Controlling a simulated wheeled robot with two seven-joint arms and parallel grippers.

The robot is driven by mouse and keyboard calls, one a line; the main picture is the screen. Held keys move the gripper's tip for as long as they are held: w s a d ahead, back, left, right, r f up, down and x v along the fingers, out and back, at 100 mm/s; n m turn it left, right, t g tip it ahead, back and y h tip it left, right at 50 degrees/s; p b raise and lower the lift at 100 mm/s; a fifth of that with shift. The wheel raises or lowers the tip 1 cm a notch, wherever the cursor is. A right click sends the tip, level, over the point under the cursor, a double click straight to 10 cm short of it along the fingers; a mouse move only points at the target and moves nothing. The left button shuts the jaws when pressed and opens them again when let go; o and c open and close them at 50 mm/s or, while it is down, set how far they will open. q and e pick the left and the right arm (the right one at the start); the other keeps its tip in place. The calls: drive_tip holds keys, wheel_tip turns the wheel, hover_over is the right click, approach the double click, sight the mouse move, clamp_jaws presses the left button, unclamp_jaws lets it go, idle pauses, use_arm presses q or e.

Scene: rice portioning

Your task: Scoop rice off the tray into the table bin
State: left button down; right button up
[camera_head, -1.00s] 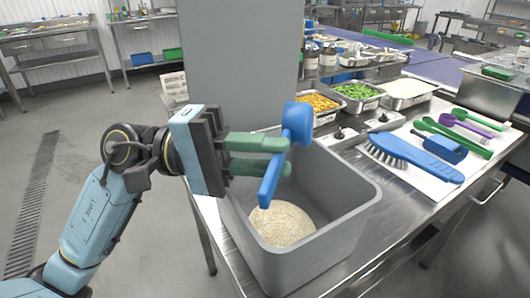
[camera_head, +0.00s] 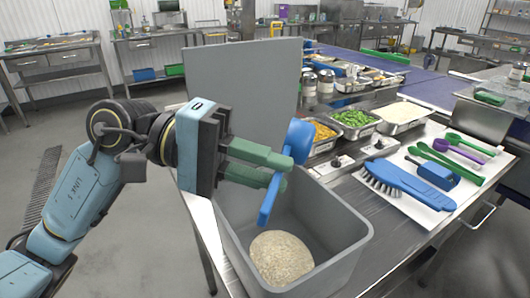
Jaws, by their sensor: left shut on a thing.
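My left gripper (camera_head: 268,168) has green fingers and is shut on the handle of a blue scoop (camera_head: 299,140). It holds the scoop above the grey bin (camera_head: 345,245), with the scoop head up and the handle slanting down to the left. A pale mound of rice (camera_head: 281,257) lies on the bin floor. A metal tray of white rice (camera_head: 402,113) stands on the table behind and to the right of the bin. Whether the scoop holds rice cannot be seen. My right gripper is not in view.
A white board (camera_head: 422,195) to the right holds a blue brush (camera_head: 408,183), a second blue scoop (camera_head: 438,174) and green and purple spoons. Trays of green vegetables (camera_head: 352,118) and orange food (camera_head: 322,133) stand behind the bin. A grey panel (camera_head: 245,85) rises at the bin's back.

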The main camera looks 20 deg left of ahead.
use_arm(q)
wheel_tip(320, 180, up, 2)
drive_tip(key=y+p, duration=0.6)
drive_tip(key=p, duration=0.1)
drive_tip(key=g+y+p, duration=0.1)
drive_tip(key=y+p, duration=0.5)
drive_tip(key=shift+r+g+y+p, duration=0.15)
drive_tip(key=shift+g+y+p, duration=0.15)
drive_tip(key=shift+y+p, duration=0.1)
idle(0.8)
